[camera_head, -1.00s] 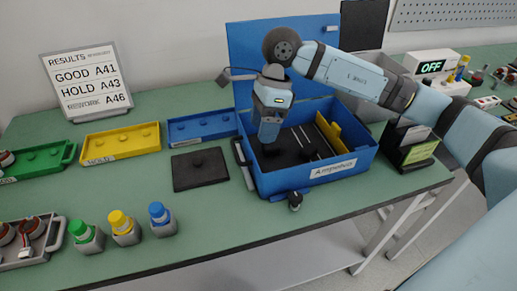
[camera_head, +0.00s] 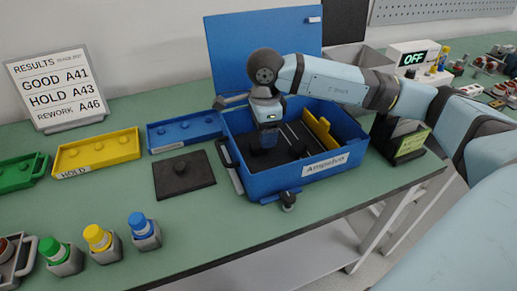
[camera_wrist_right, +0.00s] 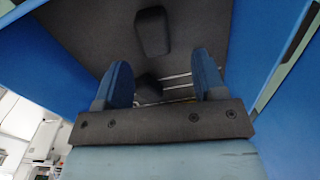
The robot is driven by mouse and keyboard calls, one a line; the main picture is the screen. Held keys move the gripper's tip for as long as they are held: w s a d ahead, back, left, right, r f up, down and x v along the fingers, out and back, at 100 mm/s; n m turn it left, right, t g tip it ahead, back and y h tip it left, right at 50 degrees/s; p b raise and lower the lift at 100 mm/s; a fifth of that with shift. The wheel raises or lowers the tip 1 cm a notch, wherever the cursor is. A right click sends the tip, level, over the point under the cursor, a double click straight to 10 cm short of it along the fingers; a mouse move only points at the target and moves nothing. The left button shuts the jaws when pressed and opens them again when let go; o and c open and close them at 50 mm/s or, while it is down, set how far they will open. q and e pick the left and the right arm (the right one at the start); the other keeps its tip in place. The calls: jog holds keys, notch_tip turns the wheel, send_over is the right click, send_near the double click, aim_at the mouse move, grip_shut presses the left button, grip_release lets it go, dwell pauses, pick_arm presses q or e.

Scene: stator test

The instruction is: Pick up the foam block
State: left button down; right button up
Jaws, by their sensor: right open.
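The blue case (camera_head: 262,190) labelled "Ampelvo" stands open on the green bench, its lid raised behind. Its floor (camera_head: 318,148) is dark. In the right wrist view a small dark raised block (camera_wrist_right: 152,32) stands on that floor (camera_wrist_right: 200,25), beyond my fingertips; I cannot tell if it is the foam block or a knob on it. My right gripper (camera_head: 267,146) points down into the left half of the case. In the wrist view its two blue fingers are apart and empty (camera_wrist_right: 163,75). In the head view the wrist partly hides the case interior. My left gripper is not in view.
A flat black plate with a knob (camera_head: 184,180) lies left of the case. Yellow (camera_head: 97,155), blue (camera_head: 184,131) and green (camera_head: 18,175) trays are farther left. Coloured-top holders (camera_head: 144,232) stand at the front. A yellow piece (camera_head: 318,128) stands inside the case. A dark holder (camera_head: 402,146) is right of it.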

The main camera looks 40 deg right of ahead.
aim_at(259, 148)
notch_tip(259, 148, down, 4)
jog(key=shift+s+a+f+b, duration=0.15)
jog(key=shift+f+b, duration=0.1)
jog(key=shift+b, duration=0.15)
jog(key=c, duration=1)
jog(key=shift+r, duration=0.2)
